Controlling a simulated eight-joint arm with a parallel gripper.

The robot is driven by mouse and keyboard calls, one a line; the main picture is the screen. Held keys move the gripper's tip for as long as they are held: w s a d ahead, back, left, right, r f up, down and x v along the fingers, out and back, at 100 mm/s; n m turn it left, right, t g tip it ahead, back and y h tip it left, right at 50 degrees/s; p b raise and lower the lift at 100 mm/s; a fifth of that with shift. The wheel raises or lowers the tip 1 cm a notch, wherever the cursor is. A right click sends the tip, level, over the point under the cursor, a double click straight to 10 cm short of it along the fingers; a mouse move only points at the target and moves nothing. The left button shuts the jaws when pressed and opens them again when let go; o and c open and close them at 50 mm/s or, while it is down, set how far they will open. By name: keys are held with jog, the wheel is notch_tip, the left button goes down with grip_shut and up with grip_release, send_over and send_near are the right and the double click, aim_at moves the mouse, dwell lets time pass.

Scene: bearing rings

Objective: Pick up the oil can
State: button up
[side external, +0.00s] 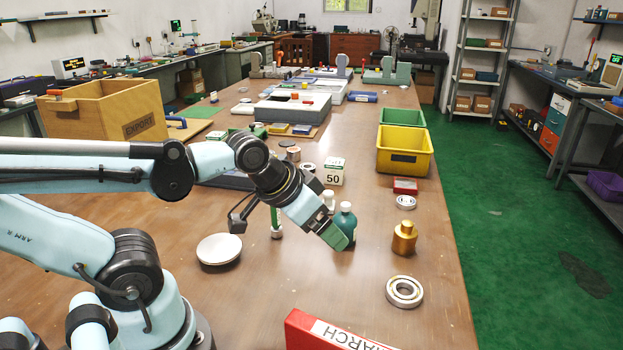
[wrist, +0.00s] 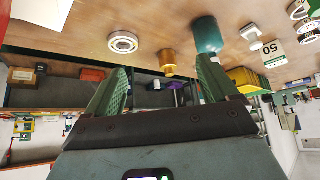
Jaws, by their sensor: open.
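My gripper (side external: 334,236) hangs low over the table in the side view, its green fingertip close in front of the teal bottle. I cannot tell if they touch. In the wrist view my gripper (wrist: 162,66) has its green fingers apart, with nothing held between them. Neither is labelled as the oil can.
A bearing ring (side external: 404,291) lies in front of the gold can. A white dish (side external: 219,249) lies left. A white "50" block (side external: 334,171), a red box (side external: 405,186) and a yellow bin (side external: 404,152) stand behind. A red binder (side external: 330,333) is at the front edge.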

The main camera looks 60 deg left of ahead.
jog(key=m+t+h, duration=0.2)
jog(key=m+h, duration=0.7)
send_near(341, 212)
jog(key=x, duration=1.1)
jog(key=shift+s+d+r, duration=0.15)
jog(key=shift+d+r, duration=0.1)
jog(key=shift+d, duration=0.1)
jog(key=c, duration=1.2)
